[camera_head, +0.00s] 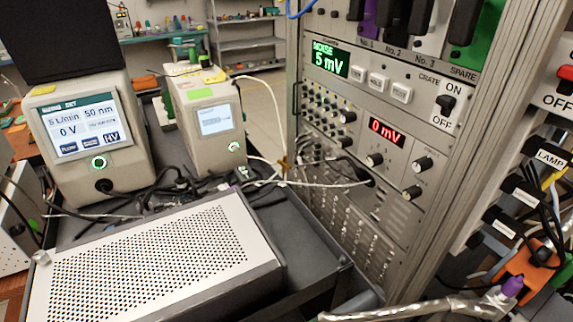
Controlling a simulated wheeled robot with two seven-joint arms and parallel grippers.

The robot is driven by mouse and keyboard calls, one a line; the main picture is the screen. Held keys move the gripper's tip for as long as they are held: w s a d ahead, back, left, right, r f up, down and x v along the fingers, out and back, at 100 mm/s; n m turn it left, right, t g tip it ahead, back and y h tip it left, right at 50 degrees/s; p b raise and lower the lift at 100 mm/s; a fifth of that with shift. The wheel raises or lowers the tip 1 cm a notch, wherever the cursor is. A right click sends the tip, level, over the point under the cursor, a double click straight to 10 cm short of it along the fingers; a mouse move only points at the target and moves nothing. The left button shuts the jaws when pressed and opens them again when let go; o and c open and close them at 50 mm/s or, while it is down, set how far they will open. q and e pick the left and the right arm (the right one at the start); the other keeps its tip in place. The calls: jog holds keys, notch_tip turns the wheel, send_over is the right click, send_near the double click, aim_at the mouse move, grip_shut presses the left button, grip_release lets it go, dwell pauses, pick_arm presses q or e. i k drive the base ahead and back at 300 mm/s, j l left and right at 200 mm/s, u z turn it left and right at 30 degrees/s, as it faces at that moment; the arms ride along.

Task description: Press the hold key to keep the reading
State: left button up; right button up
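A rack panel on the right bears a row of three pale keys beside a green display (330,60) reading 5 mV under a line that looks like NOISE. The middle key (377,82) appears to be marked HOLD, though its print is small. Another key (357,74) is on its left and one more (401,92) on its right; their labels are hard to read. Nothing touches or covers the keys. Neither of my grippers shows in the head view.
An ON/OFF toggle (446,104) sits right of the keys. A red display (386,132) reads 0 mV below, with knobs and cables. Left are an instrument with a screen (80,124), a smaller instrument (214,121) and a perforated metal box (150,260). A foil-wrapped tube (430,311) crosses the lower right.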

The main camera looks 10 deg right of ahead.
aim_at(381, 84)
jog(key=k+j+z, duration=0.75)
jog(key=i+j, duration=0.1)
